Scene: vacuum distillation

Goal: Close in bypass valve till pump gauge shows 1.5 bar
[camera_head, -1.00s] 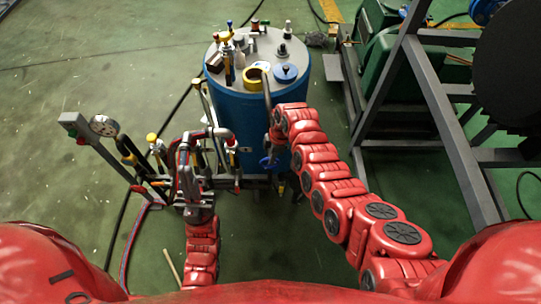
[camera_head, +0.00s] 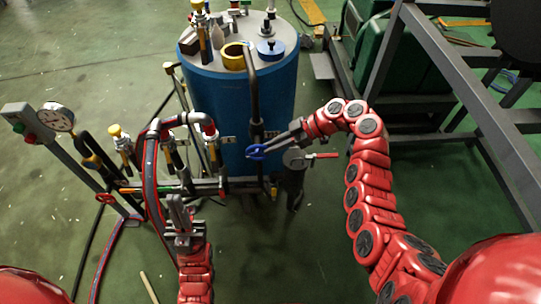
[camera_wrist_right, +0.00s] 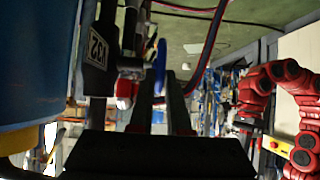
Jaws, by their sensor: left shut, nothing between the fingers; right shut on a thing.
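A blue handwheel (camera_head: 256,153), likely the bypass valve's, sits on the pipework in front of the blue tank. My right gripper (camera_head: 275,146) reaches it from the right and is shut on its rim. The right wrist view shows the blue wheel (camera_wrist_right: 160,62) edge-on at the tips of the fingers (camera_wrist_right: 160,95). My left gripper (camera_head: 178,205) is shut and empty, low in front of the pipe rack. A round white-faced gauge (camera_head: 58,117) stands at the left; its reading is too small to tell. Whether it is the pump gauge, I cannot tell.
The blue tank (camera_head: 232,105) stands behind the wheel, with a dark vertical pipe in front. A red lever (camera_head: 322,156) sits just right of the wheel. Red and blue hoses (camera_head: 150,175) loop near my left gripper. A grey metal frame (camera_head: 470,105) stands at right.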

